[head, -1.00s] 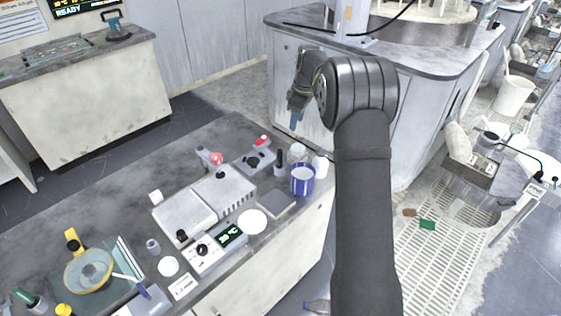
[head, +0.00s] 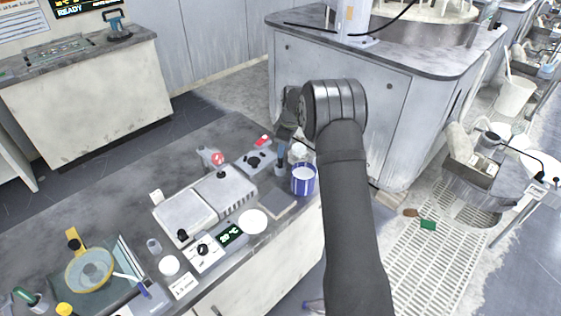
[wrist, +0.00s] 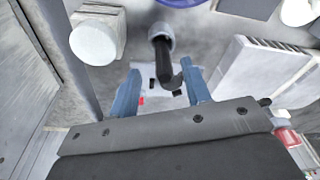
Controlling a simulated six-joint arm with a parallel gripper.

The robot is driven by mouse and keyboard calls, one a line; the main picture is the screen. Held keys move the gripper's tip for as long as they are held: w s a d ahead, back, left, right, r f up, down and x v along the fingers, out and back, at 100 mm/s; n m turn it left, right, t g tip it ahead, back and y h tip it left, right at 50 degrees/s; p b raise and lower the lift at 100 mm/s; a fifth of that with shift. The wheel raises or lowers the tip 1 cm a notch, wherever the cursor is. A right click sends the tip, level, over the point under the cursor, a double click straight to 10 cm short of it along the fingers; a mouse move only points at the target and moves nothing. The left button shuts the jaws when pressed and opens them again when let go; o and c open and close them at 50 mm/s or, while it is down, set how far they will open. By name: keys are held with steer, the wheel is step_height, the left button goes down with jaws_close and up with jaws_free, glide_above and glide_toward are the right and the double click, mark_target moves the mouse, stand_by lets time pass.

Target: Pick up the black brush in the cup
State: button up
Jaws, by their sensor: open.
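The black brush (wrist: 162,58) stands in a small grey cup (wrist: 161,32) in the wrist view. Its dark upper end reaches toward me between my blue fingertips. My gripper (wrist: 162,74) is open, with one finger on each side of the brush and a visible gap to each. In the head view my gripper (head: 282,150) hangs over the brush's spot, just behind and left of the blue cup. My fingers and wrist largely hide the brush and its cup there.
A blue-rimmed cup (head: 303,180) stands close to the gripper, at the counter's edge. A white-lidded jar (head: 299,150) and a grey box with a black knob (head: 254,161) are also near. A metal unit (head: 205,200) lies to the left.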

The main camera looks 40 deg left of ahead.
mark_target(280, 161)
steer(key=f, duration=0.3)
steer(key=a+f, duration=0.1)
steer(key=shift+s+f, duration=0.35)
steer(key=shift+s, duration=0.05)
jaws_close()
steer(key=shift+r, duration=0.2)
